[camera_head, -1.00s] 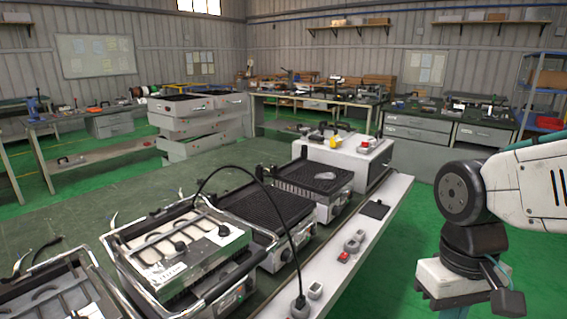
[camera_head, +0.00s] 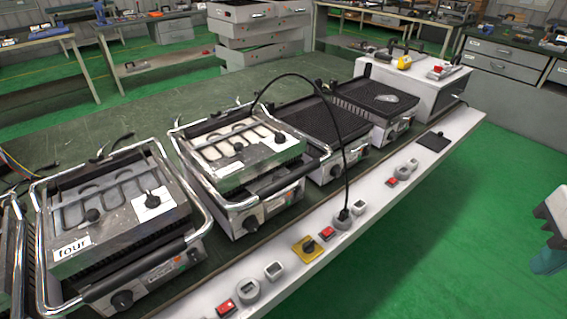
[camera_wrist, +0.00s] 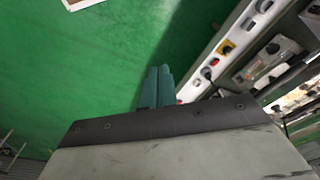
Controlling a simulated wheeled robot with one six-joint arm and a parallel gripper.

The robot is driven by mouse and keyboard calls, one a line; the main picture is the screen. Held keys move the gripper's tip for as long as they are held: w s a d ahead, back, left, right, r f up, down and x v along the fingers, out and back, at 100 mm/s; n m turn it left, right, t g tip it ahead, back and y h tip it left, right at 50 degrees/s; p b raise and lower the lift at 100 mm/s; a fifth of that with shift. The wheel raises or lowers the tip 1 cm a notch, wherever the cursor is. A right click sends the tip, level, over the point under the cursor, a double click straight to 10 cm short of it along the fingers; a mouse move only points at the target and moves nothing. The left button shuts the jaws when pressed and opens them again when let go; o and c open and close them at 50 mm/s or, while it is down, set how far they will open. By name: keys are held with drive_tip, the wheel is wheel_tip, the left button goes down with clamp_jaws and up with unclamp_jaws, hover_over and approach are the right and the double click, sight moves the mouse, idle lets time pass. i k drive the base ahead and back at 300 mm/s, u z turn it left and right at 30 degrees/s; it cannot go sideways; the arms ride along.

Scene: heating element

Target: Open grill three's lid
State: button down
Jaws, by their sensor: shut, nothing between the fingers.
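The grill labelled "four" (camera_head: 72,247) stands at the left front of the bench with its lid down. The grill just right of it (camera_head: 228,147), apparently grill three, also has its lid down; its label is too small to read. Its lid has chrome side arms and a black handle bar (camera_head: 291,178) along the front. My gripper shows at the right edge of the head view (camera_head: 547,262), over the floor and well apart from the grills. In the wrist view its teal fingers (camera_wrist: 156,70) are together and empty, pointing at the green floor.
A white ledge (camera_head: 385,205) with sockets, red switches and a yellow rotary switch runs along the bench front. A black cable (camera_head: 340,130) arches from a socket over the grills. Ribbed black grills (camera_head: 310,122) and a white box (camera_head: 415,85) stand farther right. The green floor (camera_head: 440,250) is clear.

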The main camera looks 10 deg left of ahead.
sight(210, 141)
drive_tip(key=z, duration=0.05)
drive_tip(key=k, duration=1.2)
drive_tip(key=u, duration=0.75)
drive_tip(key=i, duration=1.35)
drive_tip(key=z, duration=0.15)
